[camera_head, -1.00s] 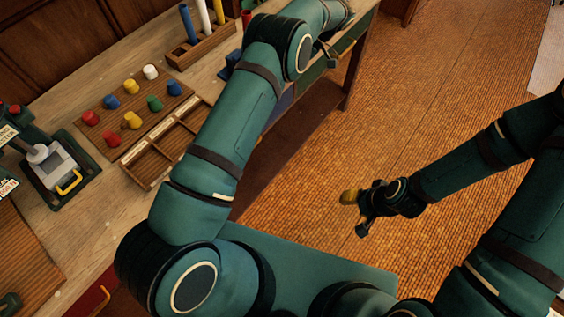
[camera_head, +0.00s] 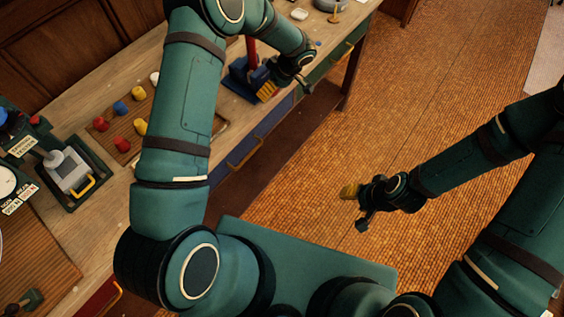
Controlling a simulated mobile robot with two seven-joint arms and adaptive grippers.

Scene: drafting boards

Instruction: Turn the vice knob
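A blue device with a red upright part (camera_head: 251,48), which looks like the vice, stands near the front edge of the bench. My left arm and gripper partly cover it, and I cannot make out its knob. My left gripper (camera_head: 285,88) is beside the blue body, on its right, with a yellow part low against it. Whether it touches, and whether its fingers are open, is not clear. My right gripper (camera_head: 354,207) hangs over the floor, away from the bench, with nothing visible in it. Its finger opening is unclear.
A board with coloured pegs (camera_head: 110,130) lies on the wooden bench (camera_head: 98,200), partly behind my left arm. A green and grey machine with a yellow handle (camera_head: 70,170) stands at the left. Small items lie at the far end. The floor (camera_head: 430,90) at the right is clear.

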